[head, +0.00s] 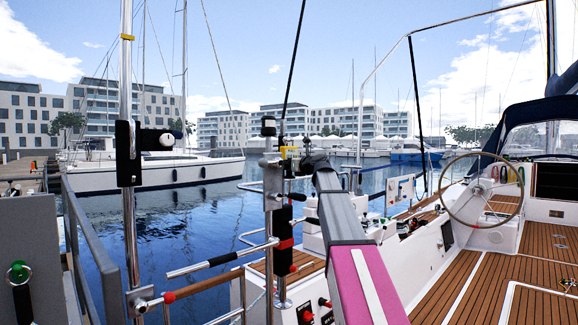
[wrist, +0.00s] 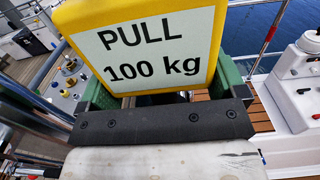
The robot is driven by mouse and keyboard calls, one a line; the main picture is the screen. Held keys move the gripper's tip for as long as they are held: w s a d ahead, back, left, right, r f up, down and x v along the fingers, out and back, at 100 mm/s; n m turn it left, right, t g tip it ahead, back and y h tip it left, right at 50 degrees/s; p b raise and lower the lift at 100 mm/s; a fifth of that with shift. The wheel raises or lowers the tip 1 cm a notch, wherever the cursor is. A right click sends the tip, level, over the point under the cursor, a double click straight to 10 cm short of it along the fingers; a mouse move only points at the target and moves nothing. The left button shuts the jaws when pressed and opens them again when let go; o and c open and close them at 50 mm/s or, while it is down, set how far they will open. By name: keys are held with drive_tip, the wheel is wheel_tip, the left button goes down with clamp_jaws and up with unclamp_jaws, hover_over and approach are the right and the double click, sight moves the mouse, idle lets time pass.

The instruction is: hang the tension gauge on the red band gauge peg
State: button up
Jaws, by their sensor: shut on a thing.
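The tension gauge (wrist: 150,50) is a yellow-framed block with a pale face reading "PULL 100 kg". It fills the top middle of the wrist view, between the green fingers of my gripper (wrist: 165,92), which is shut on it. In the head view my arm reaches up from the bottom middle, and its end is small and crowded by posts and fittings; I cannot make out the gauge there. I cannot tell which is the gauge peg.
A steel post (head: 128,220) with a black clamp stands at left. The boat's steering wheel (head: 482,190) and wooden deck (head: 545,245) lie to the right. Water lies behind the posts.

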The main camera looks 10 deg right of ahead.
drive_tip(key=shift+f, duration=0.2)
drive_tip(key=o, duration=1.1)
